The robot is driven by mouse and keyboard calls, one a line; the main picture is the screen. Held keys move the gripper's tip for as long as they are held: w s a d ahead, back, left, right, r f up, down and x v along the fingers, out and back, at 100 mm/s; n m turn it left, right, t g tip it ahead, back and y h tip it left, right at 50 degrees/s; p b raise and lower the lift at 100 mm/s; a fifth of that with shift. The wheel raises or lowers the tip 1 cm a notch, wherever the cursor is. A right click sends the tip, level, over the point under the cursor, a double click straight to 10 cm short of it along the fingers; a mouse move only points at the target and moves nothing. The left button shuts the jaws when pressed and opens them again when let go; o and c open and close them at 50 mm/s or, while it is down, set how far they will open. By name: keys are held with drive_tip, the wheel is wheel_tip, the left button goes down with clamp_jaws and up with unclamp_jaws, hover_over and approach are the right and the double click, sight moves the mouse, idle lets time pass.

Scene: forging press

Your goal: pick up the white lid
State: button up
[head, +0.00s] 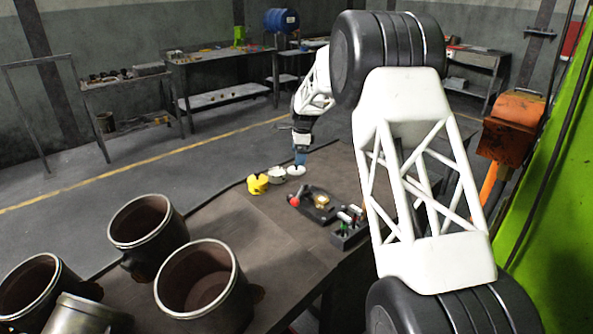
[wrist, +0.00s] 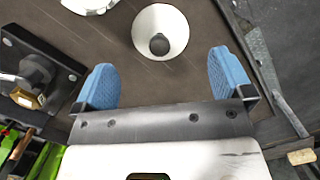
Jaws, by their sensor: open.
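The white lid (wrist: 172,18) is a shallow white cone with a dark round knob, lying on the dark tabletop in the wrist view. In the head view the lid (head: 296,171) is at the far end of the table, partly hidden by a blue fingertip. My gripper (wrist: 162,78) is open, with its two blue fingers spread wide and nothing between them. The lid lies just beyond the fingertips, roughly centred between them. In the head view my gripper (head: 300,156) hangs right over the lid; whether it touches cannot be told.
Left of the lid are a white item (head: 277,174) and a yellow item (head: 257,184). Nearer stand a black fixture (head: 318,209) with a red-knobbed lever and a button box (head: 349,233). Large metal pots (head: 147,236) fill the near left. The middle tabletop is bare.

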sight(297, 167)
drive_tip(key=shift+s+a+f, duration=0.1)
drive_tip(key=shift+a+f, duration=0.1)
drive_tip(key=shift+f, duration=1.1)
drive_tip(key=shift+a+f, duration=0.15)
drive_tip(key=shift+f, duration=1.15)
drive_tip(key=c, duration=1)
